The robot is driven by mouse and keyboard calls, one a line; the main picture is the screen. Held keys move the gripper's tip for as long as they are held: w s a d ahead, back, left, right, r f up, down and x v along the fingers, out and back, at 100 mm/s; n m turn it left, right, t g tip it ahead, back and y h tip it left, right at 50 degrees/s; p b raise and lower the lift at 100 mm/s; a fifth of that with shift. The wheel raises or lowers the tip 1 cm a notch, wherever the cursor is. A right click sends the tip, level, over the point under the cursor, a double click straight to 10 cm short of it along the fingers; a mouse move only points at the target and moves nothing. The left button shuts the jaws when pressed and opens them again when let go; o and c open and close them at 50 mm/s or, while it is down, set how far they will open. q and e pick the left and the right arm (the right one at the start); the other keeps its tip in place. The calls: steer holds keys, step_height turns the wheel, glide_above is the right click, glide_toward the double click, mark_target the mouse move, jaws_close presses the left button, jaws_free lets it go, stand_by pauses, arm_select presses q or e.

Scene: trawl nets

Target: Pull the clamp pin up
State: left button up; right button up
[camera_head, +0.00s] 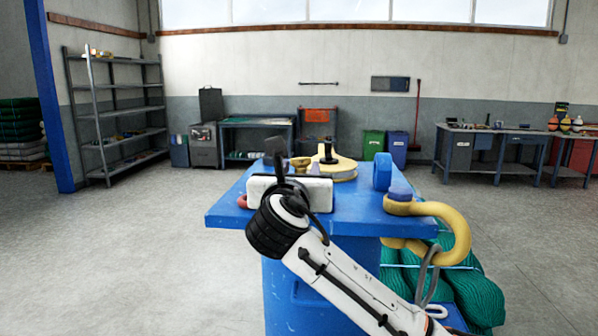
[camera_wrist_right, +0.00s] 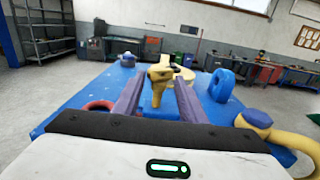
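My right gripper (camera_head: 302,166) is over the blue bench top in the head view, its arm coming in from the lower right. In the right wrist view its two purple fingers (camera_wrist_right: 157,92) are spread apart. Between and beyond them stands a yellow clamp-like piece (camera_wrist_right: 160,76), with no clear contact. In the head view that yellow piece (camera_head: 300,162) is mostly hidden behind the gripper. A black upright knob (camera_head: 327,150) stands on a yellow disc (camera_head: 340,168) behind it. I cannot tell for sure which part is the clamp pin. My left gripper is not in view.
A blue upright ring (camera_head: 382,172) stands right of the disc on the blue bench (camera_head: 360,218). A yellow shackle (camera_head: 458,230) hangs at the right edge, above green nets (camera_head: 470,290). A red ring (camera_wrist_right: 98,105) lies left of my fingers. Open floor surrounds the bench.

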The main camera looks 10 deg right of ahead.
steer(key=shift+s, duration=0.1)
steer(key=shift+s+a+f, duration=0.1)
steer(key=shift+s+a, duration=0.05)
steer(key=shift+s, duration=0.15)
steer(key=b+v, duration=0.1)
steer(key=v, duration=0.8)
steer(key=shift+s+b, duration=0.3)
steer(key=shift+b, duration=0.1)
steer(key=s+f+m+g+y, duration=0.25)
steer(key=f+m, duration=0.35)
steer(key=f, duration=1.2)
steer(key=s+f+m+g+y, duration=0.2)
steer(key=f+m+g+y, duration=0.3)
steer(key=f, duration=1.4)
steer(key=s+d+f+m, duration=0.4)
steer(key=s+f+m, duration=0.6)
steer(key=s, duration=0.3)
steer(key=s+d+f+m+g, duration=0.1)
steer(key=s+d+f+m, duration=0.4)
steer(key=s+f+m, duration=0.4)
steer(key=s+f, duration=0.2)
steer(key=s, duration=0.2)
steer(key=shift+s+f+m, duration=0.35)
steer(key=shift+m, duration=0.05)
